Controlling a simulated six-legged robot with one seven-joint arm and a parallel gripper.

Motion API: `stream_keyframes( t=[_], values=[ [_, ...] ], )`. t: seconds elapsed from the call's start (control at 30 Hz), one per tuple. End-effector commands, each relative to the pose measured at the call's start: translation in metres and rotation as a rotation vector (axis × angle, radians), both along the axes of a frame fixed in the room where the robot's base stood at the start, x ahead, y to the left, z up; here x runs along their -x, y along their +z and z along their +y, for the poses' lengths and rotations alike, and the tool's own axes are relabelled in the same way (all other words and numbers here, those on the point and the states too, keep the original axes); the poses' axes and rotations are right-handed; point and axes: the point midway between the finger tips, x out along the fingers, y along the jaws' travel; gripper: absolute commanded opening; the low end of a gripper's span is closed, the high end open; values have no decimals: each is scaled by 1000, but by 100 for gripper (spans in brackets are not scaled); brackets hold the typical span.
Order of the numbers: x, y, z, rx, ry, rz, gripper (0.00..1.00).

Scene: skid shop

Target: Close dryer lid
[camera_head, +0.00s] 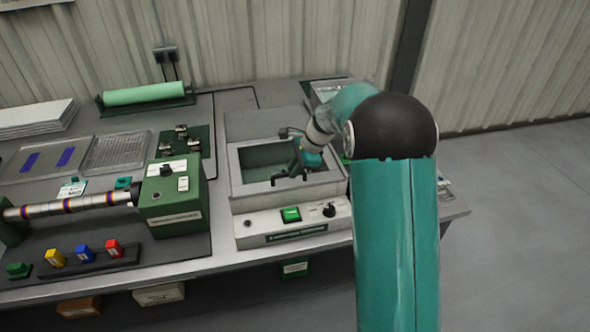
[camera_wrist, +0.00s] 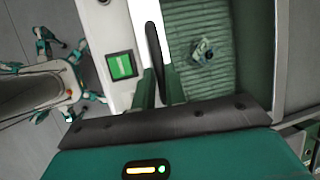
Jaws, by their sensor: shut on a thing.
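The dryer (camera_head: 290,200) is a grey box on the bench; its top shows an opening with a green inside. The wrist view shows this ridged green inside (camera_wrist: 205,60), with a small dark green piece in it. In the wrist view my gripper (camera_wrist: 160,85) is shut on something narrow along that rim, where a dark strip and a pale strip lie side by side. I cannot tell whether this belongs to the lid. The arm hides the dryer's right back corner.
The dryer's front panel has a green switch (camera_head: 291,214) and a black knob (camera_head: 329,210). A green machine (camera_head: 174,200) with a banded roller stands close on the left. Coloured blocks sit in a rack (camera_head: 85,260) at the front left. The floor right of the bench is clear.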

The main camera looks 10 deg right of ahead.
Motion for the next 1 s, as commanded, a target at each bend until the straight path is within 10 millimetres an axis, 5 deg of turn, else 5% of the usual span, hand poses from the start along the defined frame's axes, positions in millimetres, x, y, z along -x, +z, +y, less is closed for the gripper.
stream_keyframes(
  t=[0.2,0.23,0.33,0.73,1.0],
  values=[
    [5,-2,-2,0,4,18,0],
    [5,-2,-2,-1,5,19,18],
    [5,-2,-1,-1,4,17,34],
    [7,7,-4,-1,3,10,34],
    [15,54,-25,1,2,9,34]
  ],
)
